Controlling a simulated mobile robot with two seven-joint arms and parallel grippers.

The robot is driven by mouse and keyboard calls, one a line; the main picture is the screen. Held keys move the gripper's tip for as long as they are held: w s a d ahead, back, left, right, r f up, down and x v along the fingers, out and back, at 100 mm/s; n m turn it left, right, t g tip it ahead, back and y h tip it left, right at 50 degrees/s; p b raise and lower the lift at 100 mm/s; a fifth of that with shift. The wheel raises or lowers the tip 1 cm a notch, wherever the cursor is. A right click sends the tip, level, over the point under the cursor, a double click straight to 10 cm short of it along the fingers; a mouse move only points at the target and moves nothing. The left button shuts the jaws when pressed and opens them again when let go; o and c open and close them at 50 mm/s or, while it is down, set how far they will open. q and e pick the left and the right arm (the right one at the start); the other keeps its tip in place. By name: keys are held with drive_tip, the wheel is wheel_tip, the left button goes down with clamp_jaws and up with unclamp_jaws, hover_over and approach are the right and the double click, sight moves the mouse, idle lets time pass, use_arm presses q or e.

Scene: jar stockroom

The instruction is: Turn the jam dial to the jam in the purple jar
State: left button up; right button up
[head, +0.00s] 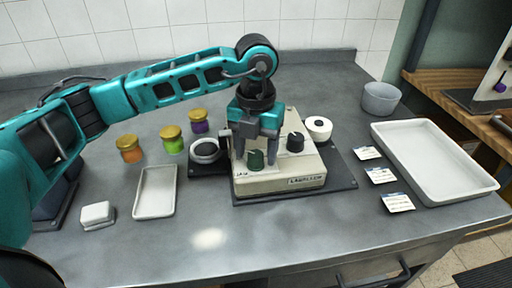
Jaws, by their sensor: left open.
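A beige labelling machine (285,183) stands on a dark mat in the middle of the bench. Its top has a dark green dial (255,160) at front left and a black dial (295,143) at right. The lettering by the dials is too small to read. My left gripper (256,154) points down over the green dial, open, with one finger on each side of it; I cannot tell if they touch it. The purple jar (198,123) with a gold lid stands behind left of the machine, beside a green jar (173,144) and an orange jar (130,153). My right gripper is not in view.
The bench front is clear.

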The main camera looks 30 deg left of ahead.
sight(256, 153)
use_arm(q)
wheel_tip(256, 153, up, 13)
idle(0.6)
idle(0.4)
